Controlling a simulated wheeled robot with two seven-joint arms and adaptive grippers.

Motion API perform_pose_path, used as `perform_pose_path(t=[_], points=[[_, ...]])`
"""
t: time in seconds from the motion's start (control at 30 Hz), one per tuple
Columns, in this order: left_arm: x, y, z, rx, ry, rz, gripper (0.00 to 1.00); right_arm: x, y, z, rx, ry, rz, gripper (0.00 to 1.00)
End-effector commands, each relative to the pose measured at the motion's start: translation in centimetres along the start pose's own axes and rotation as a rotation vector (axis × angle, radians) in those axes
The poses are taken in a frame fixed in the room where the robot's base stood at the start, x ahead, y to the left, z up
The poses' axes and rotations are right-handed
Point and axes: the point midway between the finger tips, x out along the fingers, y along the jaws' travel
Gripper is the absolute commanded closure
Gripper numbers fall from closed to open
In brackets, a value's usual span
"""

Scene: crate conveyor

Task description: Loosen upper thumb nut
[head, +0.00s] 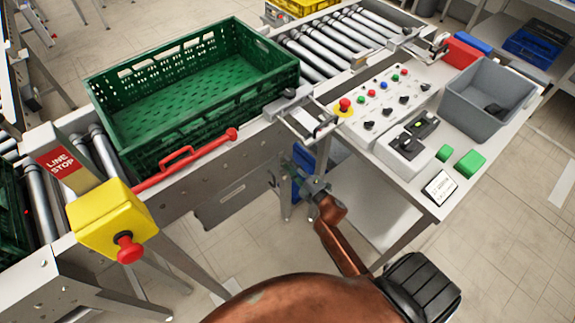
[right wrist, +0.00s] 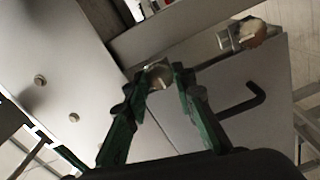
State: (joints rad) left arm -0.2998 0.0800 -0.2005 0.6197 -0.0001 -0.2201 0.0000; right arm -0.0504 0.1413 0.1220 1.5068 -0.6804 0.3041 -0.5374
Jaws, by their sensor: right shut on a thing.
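My right gripper (head: 298,182) is below the conveyor's side rail in the head view, beside the gap to the control table. In the right wrist view its two green fingers (right wrist: 160,80) are shut on a small metallic thumb nut (right wrist: 158,72) at the edge of a grey panel (right wrist: 190,128). A second round, brass-coloured knob or nut (right wrist: 248,32) sits on a bracket further right. The head view is too small to show the held nut clearly, and I cannot tell its height relative to the other knob. My left gripper is not in view.
A dark bent handle (right wrist: 245,103) sticks out from the panel near my right fingers. A green crate (head: 130,165) stands on the conveyor above. A red handle (head: 185,160) runs along the rail. The control table (head: 385,165) is at right, a yellow stop box (head: 105,220) at left.

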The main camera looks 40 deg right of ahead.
Motion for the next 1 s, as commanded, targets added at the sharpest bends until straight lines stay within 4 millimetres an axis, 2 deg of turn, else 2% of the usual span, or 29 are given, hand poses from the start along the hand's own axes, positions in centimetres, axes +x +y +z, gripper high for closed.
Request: perform_pose_path(t=[0.5, 0.53, 0.77, 1.0], points=[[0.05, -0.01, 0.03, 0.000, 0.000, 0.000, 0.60, -0.05, -0.12, 0.00, -0.018, 0.000, -0.002, 1.00], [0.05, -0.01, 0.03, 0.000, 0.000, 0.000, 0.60, -0.05, -0.12, 0.00, -0.017, 0.000, -0.002, 0.74], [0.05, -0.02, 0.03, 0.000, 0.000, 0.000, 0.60, -0.03, -0.06, 0.00, -0.017, 0.000, -0.001, 0.58], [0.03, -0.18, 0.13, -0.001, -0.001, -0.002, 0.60, -0.04, -0.03, 0.00, -0.017, 0.000, -0.001, 0.58]])
